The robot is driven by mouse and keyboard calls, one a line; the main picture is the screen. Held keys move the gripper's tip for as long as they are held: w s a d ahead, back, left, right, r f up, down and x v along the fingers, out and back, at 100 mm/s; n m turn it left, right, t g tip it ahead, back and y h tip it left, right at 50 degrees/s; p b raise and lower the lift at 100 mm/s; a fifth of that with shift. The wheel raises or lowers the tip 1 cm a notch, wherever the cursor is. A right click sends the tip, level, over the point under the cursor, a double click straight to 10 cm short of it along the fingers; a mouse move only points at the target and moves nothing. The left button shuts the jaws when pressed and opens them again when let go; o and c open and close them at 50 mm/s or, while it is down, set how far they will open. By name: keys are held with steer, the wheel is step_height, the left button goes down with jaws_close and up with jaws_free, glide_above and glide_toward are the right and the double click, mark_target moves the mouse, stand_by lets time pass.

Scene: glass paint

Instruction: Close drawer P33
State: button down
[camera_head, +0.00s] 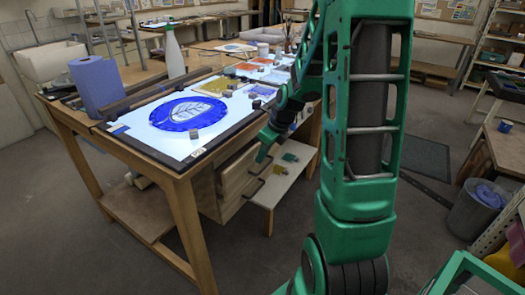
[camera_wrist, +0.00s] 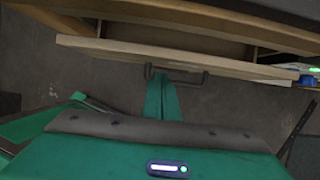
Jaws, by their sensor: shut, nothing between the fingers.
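A wooden drawer unit hangs under the light table, and a pale drawer front (camera_head: 239,172) shows in the head view. In the wrist view a drawer with a pale front (camera_wrist: 215,61) stands out from the unit, its brown inside showing behind the front. Its dark bar handle (camera_wrist: 190,77) is on the front's outer side. No label is legible, so I cannot tell which drawer is P33. My gripper (camera_head: 261,157) is shut and empty, right at the front; it also shows in the wrist view (camera_wrist: 169,80), its tips at the handle. Contact is unclear.
A pale low surface (camera_head: 272,188) with green pieces lies right of the drawers. A grey bin (camera_head: 474,212) stands at right. Floor before the table is clear.

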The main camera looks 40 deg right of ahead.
steer(key=shift+x, duration=2.25)
steer(key=shift+d, duration=0.1)
